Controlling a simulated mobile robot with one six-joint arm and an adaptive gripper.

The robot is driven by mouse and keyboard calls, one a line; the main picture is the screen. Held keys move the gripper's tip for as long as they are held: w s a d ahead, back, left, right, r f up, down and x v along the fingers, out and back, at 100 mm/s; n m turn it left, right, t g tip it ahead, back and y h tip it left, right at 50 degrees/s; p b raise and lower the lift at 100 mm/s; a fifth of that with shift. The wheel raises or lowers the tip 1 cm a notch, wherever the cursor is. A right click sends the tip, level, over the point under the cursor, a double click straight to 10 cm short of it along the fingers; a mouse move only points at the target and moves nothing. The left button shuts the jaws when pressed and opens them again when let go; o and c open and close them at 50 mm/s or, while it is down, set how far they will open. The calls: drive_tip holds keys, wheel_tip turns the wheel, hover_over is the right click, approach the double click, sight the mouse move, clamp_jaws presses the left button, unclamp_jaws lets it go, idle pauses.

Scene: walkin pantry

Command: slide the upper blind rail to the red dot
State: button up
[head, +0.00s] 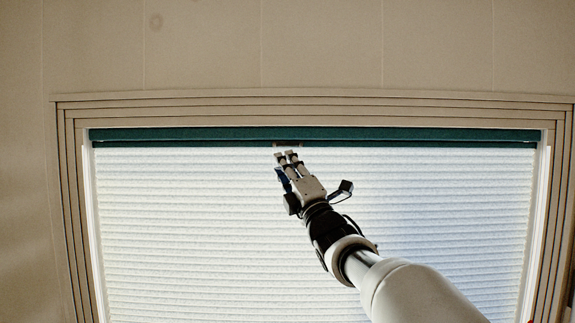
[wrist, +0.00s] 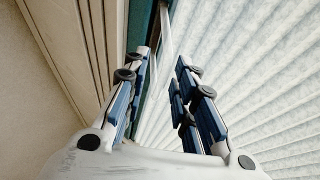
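The upper blind rail (head: 200,144) is a thin dark teal bar, close under the wider teal headrail (head: 400,134) at the top of the window. A small pale-edged handle (head: 288,144) sits near its middle. My gripper (head: 286,154) is just below this handle, its fingertips at or very near it; I cannot tell if they touch. In the wrist view my gripper (wrist: 163,62) has its blue-padded fingers apart, with teal (wrist: 140,25) and a pale strip beyond them. A tiny red patch (head: 530,321) shows at the lower right picture edge, mostly cut off; I cannot tell if it is the dot.
The white pleated blind (head: 170,230) fills the window below the rail. A stepped beige frame (head: 300,101) surrounds it and stands out beside my fingers in the wrist view (wrist: 75,40). Plain panelled wall lies above. The space in front of the blind is clear apart from my arm.

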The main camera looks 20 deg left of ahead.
drive_tip(key=shift+c, duration=0.2)
clamp_jaws()
drive_tip(key=shift+f, duration=0.1)
idle(0.4)
